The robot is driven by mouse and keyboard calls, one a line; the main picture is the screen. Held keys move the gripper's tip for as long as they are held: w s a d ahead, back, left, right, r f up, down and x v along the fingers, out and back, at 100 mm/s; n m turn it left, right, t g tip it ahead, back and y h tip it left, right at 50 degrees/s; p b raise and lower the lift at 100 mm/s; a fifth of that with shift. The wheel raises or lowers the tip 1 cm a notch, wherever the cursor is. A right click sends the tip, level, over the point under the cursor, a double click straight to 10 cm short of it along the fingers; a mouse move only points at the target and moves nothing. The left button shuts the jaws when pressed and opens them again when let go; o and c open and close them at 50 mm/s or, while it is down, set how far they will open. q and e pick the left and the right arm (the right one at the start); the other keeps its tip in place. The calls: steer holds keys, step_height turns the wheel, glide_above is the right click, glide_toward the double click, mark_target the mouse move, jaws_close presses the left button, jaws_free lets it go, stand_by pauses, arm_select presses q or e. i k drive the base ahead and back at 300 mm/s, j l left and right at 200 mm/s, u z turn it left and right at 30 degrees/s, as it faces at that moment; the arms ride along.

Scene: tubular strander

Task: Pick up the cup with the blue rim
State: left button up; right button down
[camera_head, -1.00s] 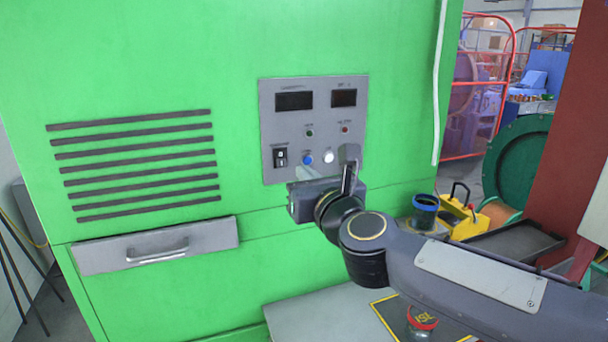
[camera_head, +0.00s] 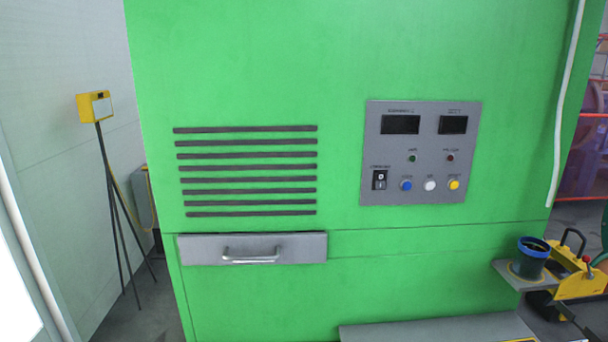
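The cup with the blue rim (camera_head: 530,256) is a dark cup at the lower right of the head view. It stands upright on a small grey shelf (camera_head: 522,277) beside the right edge of the green cabinet. Neither of my grippers shows in the head view now, and nothing touches the cup.
The green cabinet (camera_head: 345,60) fills the middle, with a grey control panel (camera_head: 419,153) and a drawer (camera_head: 252,248). A grey surface (camera_head: 435,330) juts out at its foot. A yellow device (camera_head: 582,283) stands right of the cup. A yellow box on a tripod (camera_head: 95,107) stands at left.

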mark_target(532, 253)
steer(key=z, duration=1.4)
steer(key=i+l, duration=0.15)
steer(key=l, duration=0.25)
steer(key=i+l, duration=0.15)
steer(key=l, duration=0.25)
steer(key=i+l+u, duration=0.1)
steer(key=l+u, duration=0.2)
steer(key=u, duration=0.15)
steer(key=l+u, duration=0.7)
steer(key=u, duration=0.2)
